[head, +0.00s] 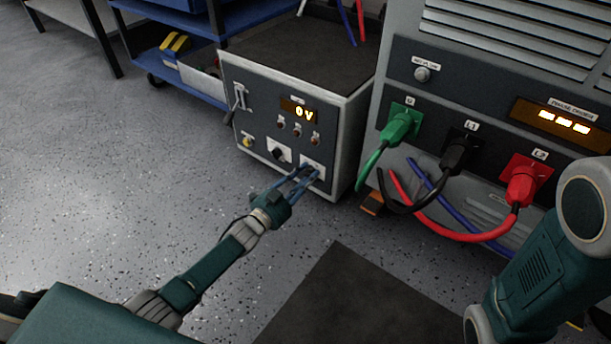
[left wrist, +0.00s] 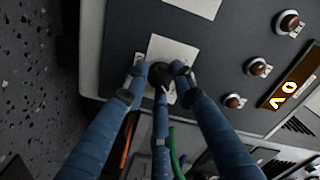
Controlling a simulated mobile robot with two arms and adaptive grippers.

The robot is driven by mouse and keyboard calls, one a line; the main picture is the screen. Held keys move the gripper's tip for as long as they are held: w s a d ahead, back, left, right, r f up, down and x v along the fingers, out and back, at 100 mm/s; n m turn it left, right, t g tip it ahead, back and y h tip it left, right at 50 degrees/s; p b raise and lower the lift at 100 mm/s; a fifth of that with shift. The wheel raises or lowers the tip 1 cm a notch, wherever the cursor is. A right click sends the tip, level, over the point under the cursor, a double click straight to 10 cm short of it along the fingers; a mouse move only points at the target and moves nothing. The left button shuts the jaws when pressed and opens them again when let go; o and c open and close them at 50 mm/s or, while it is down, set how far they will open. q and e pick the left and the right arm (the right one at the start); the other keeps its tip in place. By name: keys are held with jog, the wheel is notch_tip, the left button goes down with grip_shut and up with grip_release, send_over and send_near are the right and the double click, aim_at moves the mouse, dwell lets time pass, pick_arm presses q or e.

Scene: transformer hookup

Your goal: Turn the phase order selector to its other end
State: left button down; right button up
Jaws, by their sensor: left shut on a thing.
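The selector knob (left wrist: 160,75) is a small black knob on a white plate (left wrist: 174,50) on the dark front panel of a grey box. My left gripper (left wrist: 158,82) has its blue fingers closed around this knob. In the head view my left gripper (head: 308,174) reaches the rightmost white plate (head: 312,165) low on the box front, and its fingers hide the knob there. The knob's pointer direction cannot be read. The box display (head: 299,111) reads 0 V. My right gripper is out of view.
A second black knob (head: 278,153) sits just left of my gripper. Green (head: 398,126), black (head: 458,153) and red (head: 525,181) plugs with hanging cables are on the cabinet at right. Its orange phase order display (head: 563,122) is lit. Floor at left is clear.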

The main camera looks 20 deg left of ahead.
pick_arm(q)
jog(key=shift+d, duration=0.1)
jog(key=c, duration=1.4)
grip_release()
jog(key=v, duration=1.2)
jog(key=shift+r, duration=0.1)
